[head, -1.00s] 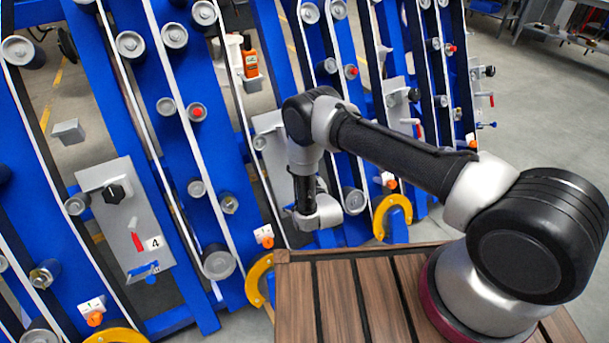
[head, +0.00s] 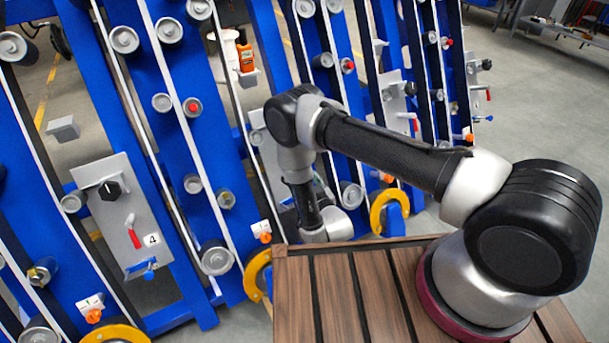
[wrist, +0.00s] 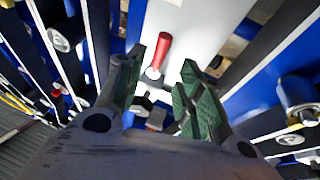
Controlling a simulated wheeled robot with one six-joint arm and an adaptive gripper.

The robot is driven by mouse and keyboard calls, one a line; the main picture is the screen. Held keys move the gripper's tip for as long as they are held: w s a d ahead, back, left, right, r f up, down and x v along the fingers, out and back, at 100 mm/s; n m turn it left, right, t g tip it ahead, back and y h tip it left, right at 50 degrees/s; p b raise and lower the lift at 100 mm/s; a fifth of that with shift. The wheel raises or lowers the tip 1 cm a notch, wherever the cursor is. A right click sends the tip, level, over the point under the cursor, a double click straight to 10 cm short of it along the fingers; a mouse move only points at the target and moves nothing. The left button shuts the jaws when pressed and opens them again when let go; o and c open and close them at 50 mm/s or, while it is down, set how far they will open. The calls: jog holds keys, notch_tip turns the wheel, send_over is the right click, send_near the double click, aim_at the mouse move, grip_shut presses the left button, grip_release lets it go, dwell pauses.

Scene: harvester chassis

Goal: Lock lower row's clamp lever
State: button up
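In the wrist view a red-handled lever (wrist: 160,52) stands out from a pale plate (wrist: 200,28), just beyond and between my fingertips. My gripper (wrist: 160,66) is open, with green-padded fingers on either side of the lever's line of sight. It holds nothing, and I cannot tell whether it touches the lever. A dark bolt-like part (wrist: 142,102) shows between the fingers. In the head view my gripper is hidden behind the arm, near a grey plate (head: 256,127). Another red lever (head: 134,236) sits on the plate marked 4 (head: 120,200).
Blue slanted frames with rollers and belts fill the left and middle. Yellow curved guards (head: 257,273) sit low by the wooden deck (head: 300,300). An orange bottle (head: 245,56) stands on a bracket behind. Grey floor (head: 540,120) is open at right.

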jog(key=v, duration=0.3)
dwell(0.5)
